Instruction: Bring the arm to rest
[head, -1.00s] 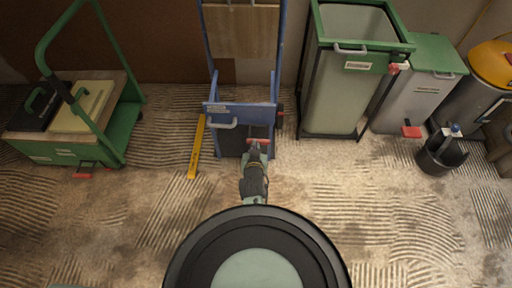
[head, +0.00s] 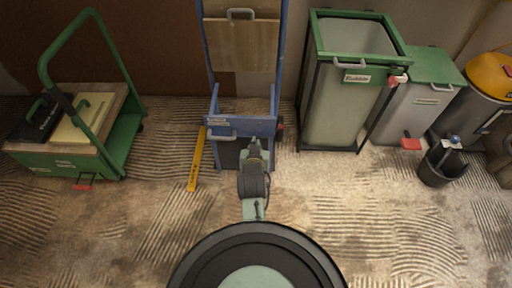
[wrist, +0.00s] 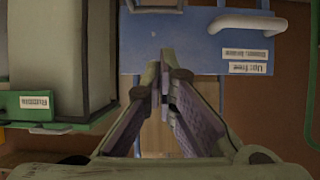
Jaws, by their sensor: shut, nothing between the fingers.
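My gripper (head: 253,147) is at the end of my arm, in front of the blue upright trolley (head: 243,127) in the head view. In the wrist view my gripper (wrist: 160,65) has its fingertips together, with nothing visible between them. The trolley's blue panel (wrist: 195,50), with its labels and pale handle, lies beyond the fingertips there. I cannot tell the exact gap between the fingertips and the trolley. My arm partly hides the trolley's lower part in the head view.
A green platform trolley (head: 60,160) stands left. A yellow level (head: 196,165) lies beside the blue trolley. A tall green-framed rubble bin (head: 345,110), a grey bin with a green lid (head: 408,110) and a black bucket (head: 434,171) stand right. The combed floor nearer me is mostly clear.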

